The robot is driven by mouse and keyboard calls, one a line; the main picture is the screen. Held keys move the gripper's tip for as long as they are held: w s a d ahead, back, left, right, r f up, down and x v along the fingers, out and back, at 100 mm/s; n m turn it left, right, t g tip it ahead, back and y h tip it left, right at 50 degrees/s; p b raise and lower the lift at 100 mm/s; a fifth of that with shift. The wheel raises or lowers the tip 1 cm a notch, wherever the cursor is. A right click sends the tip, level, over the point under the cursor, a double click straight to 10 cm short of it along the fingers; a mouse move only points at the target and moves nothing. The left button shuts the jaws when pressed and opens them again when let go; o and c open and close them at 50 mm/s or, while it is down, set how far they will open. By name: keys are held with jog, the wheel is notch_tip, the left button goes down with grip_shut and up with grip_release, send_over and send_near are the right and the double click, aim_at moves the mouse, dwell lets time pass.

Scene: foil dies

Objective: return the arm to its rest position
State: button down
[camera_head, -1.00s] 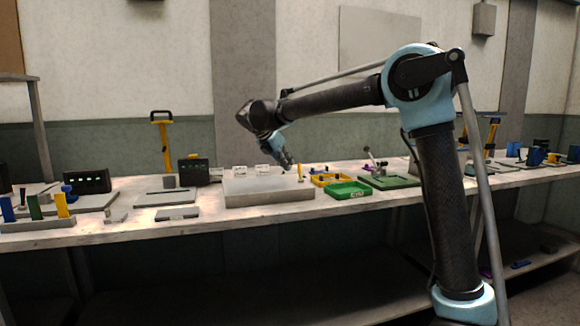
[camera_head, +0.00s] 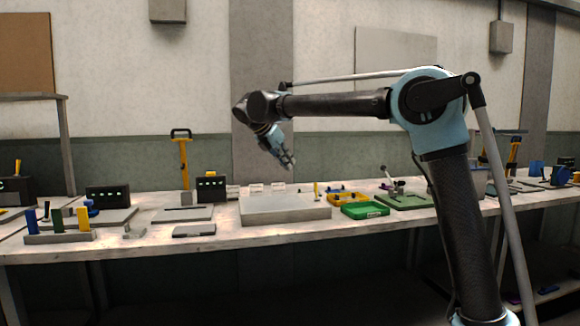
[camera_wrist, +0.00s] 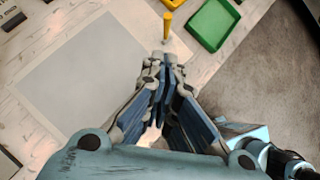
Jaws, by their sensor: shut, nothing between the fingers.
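My gripper (camera_head: 287,160) hangs at the end of my raised arm in the head view, tilted downward above the bench and apart from everything on it. In the wrist view my gripper (camera_wrist: 162,62) has its fingertips together, with nothing seen between them. Below it lies a pale grey flat block (camera_head: 285,213), which also shows in the wrist view as a large light panel (camera_wrist: 85,75).
The long bench (camera_head: 110,243) carries a green tray (camera_head: 365,211), a yellow tray (camera_head: 346,198), a small yellow upright piece (camera_head: 316,188) and a rack of coloured pieces (camera_head: 60,238) at left. Dark boxes (camera_head: 211,187) stand behind. The air around my arm is clear.

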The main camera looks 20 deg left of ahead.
jog(key=shift+d, duration=0.1)
jog(key=w+d+f+m+g, duration=0.15)
jog(key=d+m, duration=0.25)
jog(key=d, duration=0.7)
jog(key=w+d+f+m+g, duration=0.15)
jog(key=d+m, duration=0.25)
jog(key=d, duration=0.7)
jog(key=s+d+f+m+g+y, duration=0.1)
jog(key=s+d+f+m, duration=0.2)
jog(key=d, duration=0.5)
jog(key=s+d+f+m, duration=0.3)
jog(key=d+m, duration=0.1)
jog(key=d, duration=0.5)
jog(key=s+d+f+m+y, duration=0.1)
jog(key=s+d+f+m, duration=0.7)
jog(key=s+f, duration=0.3)
jog(key=s+d+f+m+y, duration=0.2)
jog(key=s+d+f+m, duration=0.6)
jog(key=s+f, duration=0.3)
notch_tip(320, 180, down, 4)
jog(key=shift+s+d+r+m+g, duration=0.25)
jog(key=shift+s+d+m+g, duration=0.05)
jog(key=shift+m+g, duration=0.1)
